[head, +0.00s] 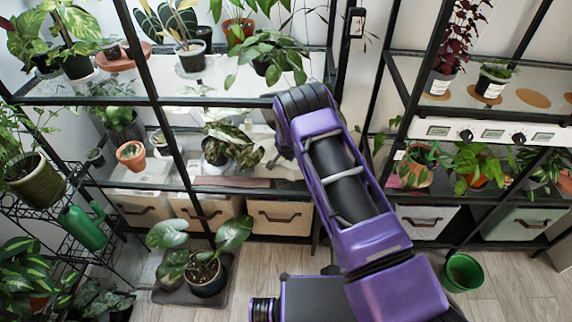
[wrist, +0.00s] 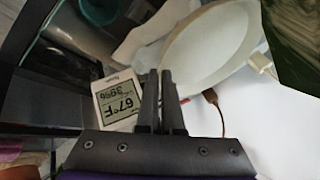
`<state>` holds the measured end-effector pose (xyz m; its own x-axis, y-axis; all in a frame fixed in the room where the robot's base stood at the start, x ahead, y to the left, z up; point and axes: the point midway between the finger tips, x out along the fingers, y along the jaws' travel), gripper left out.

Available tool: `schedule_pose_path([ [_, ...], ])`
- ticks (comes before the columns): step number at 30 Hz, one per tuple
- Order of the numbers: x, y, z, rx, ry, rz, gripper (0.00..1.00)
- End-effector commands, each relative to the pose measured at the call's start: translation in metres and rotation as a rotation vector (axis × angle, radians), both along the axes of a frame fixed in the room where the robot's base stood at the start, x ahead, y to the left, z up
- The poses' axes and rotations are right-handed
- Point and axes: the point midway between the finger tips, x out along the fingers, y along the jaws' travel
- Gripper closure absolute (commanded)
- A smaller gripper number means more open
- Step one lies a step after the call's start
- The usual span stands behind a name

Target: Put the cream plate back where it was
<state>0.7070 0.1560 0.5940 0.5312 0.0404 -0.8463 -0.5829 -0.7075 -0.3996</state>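A pale cream plate (wrist: 212,45) shows in the wrist view, tilted, just beyond and to the right of my fingertips. Its upper part runs out of the picture. My gripper (wrist: 160,75) has its two dark fingers close together, with only a thin slit and nothing seen between them. The plate's lower left edge is near the right fingertip; whether they touch I cannot tell. In the head view my purple arm reaches to the middle shelving, and its own links hide the gripper. I cannot make out the plate there.
Potted plants crowd the shelves. A green pot (head: 463,272) stands on open floor at right.

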Motion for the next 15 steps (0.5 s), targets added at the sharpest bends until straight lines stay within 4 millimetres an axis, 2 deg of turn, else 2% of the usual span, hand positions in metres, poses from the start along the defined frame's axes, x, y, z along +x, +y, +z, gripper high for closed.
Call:
schedule_pose_path([
  [5,0.001,0.000,-0.011,0.001,-0.003,-0.001,1.00],
  [12,0.003,0.000,-0.044,0.001,-0.004,-0.002,1.00],
  [15,0.006,0.000,-0.045,0.001,-0.005,-0.001,1.00],
])
